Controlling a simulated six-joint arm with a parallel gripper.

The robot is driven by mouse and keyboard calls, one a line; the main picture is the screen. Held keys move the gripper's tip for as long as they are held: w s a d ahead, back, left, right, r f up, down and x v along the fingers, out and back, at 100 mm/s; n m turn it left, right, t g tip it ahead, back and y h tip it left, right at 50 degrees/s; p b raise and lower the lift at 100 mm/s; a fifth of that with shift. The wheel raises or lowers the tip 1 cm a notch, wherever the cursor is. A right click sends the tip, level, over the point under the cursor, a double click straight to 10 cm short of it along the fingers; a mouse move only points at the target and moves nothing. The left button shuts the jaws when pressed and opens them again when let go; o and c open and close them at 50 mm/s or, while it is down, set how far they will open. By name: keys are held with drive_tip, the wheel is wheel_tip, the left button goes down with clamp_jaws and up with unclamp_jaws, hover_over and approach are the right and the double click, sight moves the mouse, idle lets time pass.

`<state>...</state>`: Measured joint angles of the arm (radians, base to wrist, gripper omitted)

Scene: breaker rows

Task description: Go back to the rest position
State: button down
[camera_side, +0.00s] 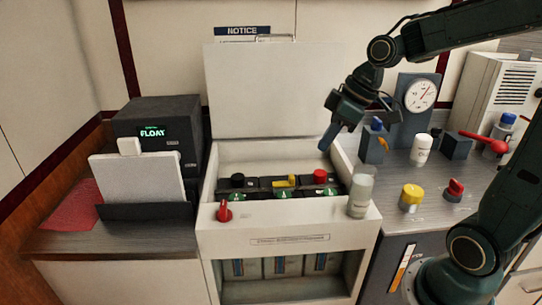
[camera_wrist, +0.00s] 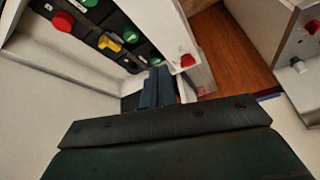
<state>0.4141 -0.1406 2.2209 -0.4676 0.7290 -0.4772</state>
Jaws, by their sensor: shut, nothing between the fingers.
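My gripper (camera_side: 328,137) hangs over the right part of the open white breaker box (camera_side: 290,237), above the breaker rows and clear of them. Its two blue-grey fingers are shut together with nothing between them. The fingers also show in the wrist view (camera_wrist: 157,88), pointing toward the box's front edge. In the box are a black knob (camera_side: 237,180), a yellow switch (camera_side: 292,180), a red knob (camera_side: 320,176) and several green knobs in the row in front. A red knob (camera_side: 224,211) is on the front left ledge.
The raised white lid (camera_side: 275,92) stands behind the box. A frosted cylinder (camera_side: 361,192) is at its front right corner. To the right are a yellow-capped jar (camera_side: 411,197), a white bottle (camera_side: 421,149) and a gauge (camera_side: 419,96). A dark FLOAT display unit (camera_side: 160,125) stands left.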

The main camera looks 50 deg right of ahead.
drive_tip(key=s+a+r+m+h, duration=0.1)
drive_tip(key=s+a+m, duration=0.1)
drive_tip(key=s, duration=0.5)
drive_tip(key=s+a+r+m+t+h, duration=0.1)
drive_tip(key=s+m, duration=0.2)
drive_tip(key=s, duration=0.4)
drive_tip(key=shift+s+a+r, duration=0.15)
drive_tip(key=shift+s+a, duration=0.05)
drive_tip(key=shift+a, duration=0.2)
drive_tip(key=c, duration=2.1)
unclamp_jaws()
